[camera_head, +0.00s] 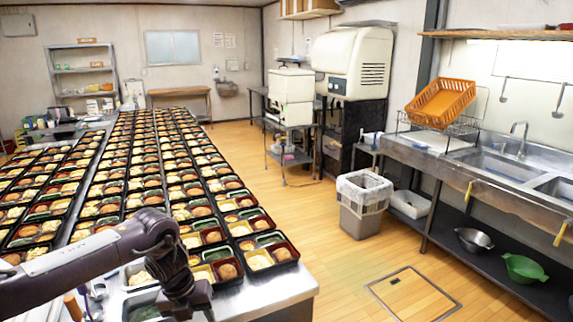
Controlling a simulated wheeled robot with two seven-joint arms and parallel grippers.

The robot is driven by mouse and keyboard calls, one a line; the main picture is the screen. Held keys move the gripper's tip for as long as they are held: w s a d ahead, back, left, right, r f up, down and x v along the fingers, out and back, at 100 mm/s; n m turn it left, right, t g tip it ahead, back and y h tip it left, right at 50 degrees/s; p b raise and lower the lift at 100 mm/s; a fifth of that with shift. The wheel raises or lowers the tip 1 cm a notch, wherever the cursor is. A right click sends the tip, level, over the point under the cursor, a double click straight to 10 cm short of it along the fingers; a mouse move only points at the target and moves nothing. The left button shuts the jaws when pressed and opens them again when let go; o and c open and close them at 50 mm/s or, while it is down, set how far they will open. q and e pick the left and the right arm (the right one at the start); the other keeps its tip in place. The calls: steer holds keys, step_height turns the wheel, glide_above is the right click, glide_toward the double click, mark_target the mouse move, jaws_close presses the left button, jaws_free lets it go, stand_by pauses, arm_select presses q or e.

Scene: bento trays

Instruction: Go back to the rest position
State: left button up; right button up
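My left arm comes in from the left over the near end of the table. Its gripper (188,303) points down at the bottom edge of the view, in front of the nearest bento trays. Its fingertips are not clear, so I cannot tell whether it is open or shut, or whether it holds anything. My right gripper is not in view. Long rows of black bento trays (290,258) with food in their compartments cover the steel table (290,287). The arm hides some of the near trays.
The table's near right corner is bare. Wooden floor is clear to its right, with a hatch (412,293) in it. A grey bin (362,222) stands before the sink counter (450,168). A small object with an orange-brown handle (72,306) is at the lower left.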

arm_select(q)
steer(key=d+f+n+t+h, duration=0.2)
steer(key=d+f+n+h, duration=0.45)
steer(key=d+f, duration=0.85)
steer(key=s+f+n+t+y, duration=0.15)
steer(key=s+f+n, duration=0.25)
steer(key=f+n, duration=0.75)
steer(key=s+a+f+n+y, duration=0.2)
steer(key=s+a+f+n, duration=0.2)
steer(key=s+f, duration=0.45)
steer(key=s+a+f+n+y, duration=0.1)
steer(key=s+a+f+n, duration=0.35)
steer(key=s, duration=0.65)
steer(key=s+a+f+n+y, duration=0.2)
steer(key=s+a+f, duration=0.3)
steer(key=s+f, duration=0.4)
steer(key=s+a+f+n+g+y, duration=0.1)
steer(key=s+a, duration=0.1)
steer(key=s, duration=0.5)
steer(key=s+a+f+n+g+y, duration=0.1)
steer(key=s+f+n+g, duration=0.1)
steer(key=s, duration=0.6)
steer(key=shift+a, duration=0.4)
steer(key=shift+n, duration=0.25)
